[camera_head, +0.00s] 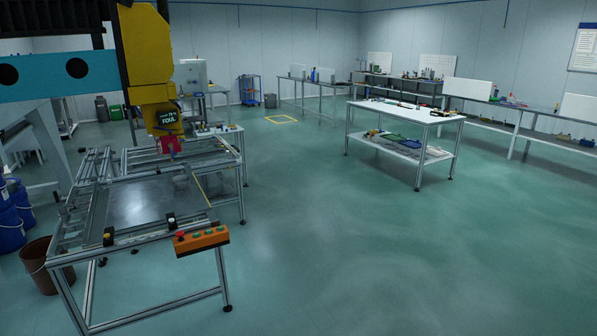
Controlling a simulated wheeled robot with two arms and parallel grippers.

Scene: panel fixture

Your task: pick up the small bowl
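I cannot make out a small bowl for certain in the head view. A small grey rounded object (181,181) is at the right part of the panel fixture, close to the dark flat panel (140,205); it is too small and dim to tell whether it is a bowl. The panel lies in a metal-framed fixture table (135,318) at the left. Neither of my grippers is in view.
A yellow machine head (146,50) with a red tip hangs over the fixture. An orange button box (203,240) is on its front edge. A brown bucket (38,265) and blue drums (10,232) stand left. A white-topped table (405,112) stands right; the floor between is clear.

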